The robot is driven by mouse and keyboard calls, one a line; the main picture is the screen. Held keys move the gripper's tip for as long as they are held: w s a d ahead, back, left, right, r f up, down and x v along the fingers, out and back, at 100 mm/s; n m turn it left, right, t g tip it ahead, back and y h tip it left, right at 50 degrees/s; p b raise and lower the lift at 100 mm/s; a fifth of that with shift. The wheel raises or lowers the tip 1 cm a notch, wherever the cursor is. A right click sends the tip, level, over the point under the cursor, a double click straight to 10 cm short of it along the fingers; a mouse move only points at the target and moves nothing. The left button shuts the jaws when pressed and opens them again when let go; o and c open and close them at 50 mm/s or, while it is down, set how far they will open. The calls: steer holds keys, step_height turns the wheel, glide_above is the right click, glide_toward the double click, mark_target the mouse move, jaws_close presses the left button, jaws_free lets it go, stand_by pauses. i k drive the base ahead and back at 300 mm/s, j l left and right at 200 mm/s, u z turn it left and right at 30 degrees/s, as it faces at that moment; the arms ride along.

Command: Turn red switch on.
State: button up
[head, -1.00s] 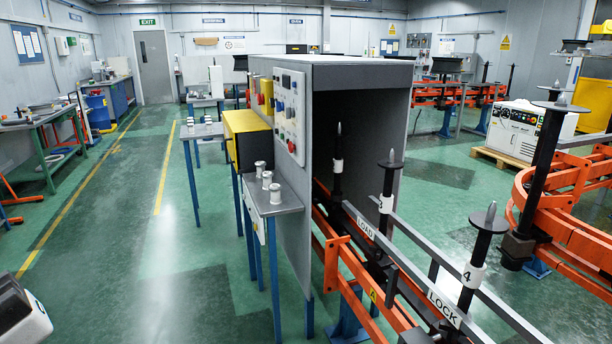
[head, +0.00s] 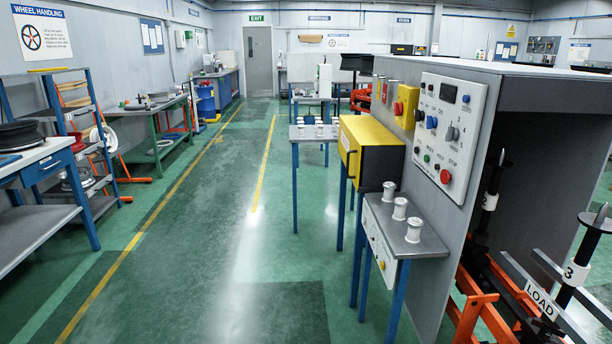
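A white control panel (head: 447,135) is on the side of the grey cabinet. I cannot tell which of these is the red switch, or any switch's position. My gripper is not in view.
A small grey-topped table (head: 408,238) with white spools (head: 414,230) stands below the panel. A yellow-and-black box (head: 372,150) is behind it. Orange rails (head: 480,310) with spindles are at lower right. The green floor (head: 200,270) is clear at the centre left.

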mark_target(398, 108)
steer(key=i+u, duration=0.3)
steer(key=i, duration=0.9)
steer(key=i+j+z, duration=0.15)
steer(key=i+z, duration=0.25)
steer(key=i+j+z, duration=0.35)
steer(key=i, duration=0.15)
steer(key=i+j+z, duration=0.2)
steer(key=z, duration=0.25)
steer(key=i+j+z, duration=0.55)
steer(key=j, duration=0.15)
steer(key=i+j+z, duration=0.15)
steer(key=j, duration=0.15)
steer(key=i+j+z, duration=0.15)
steer(key=j, duration=0.15)
steer(key=k, duration=0.05)
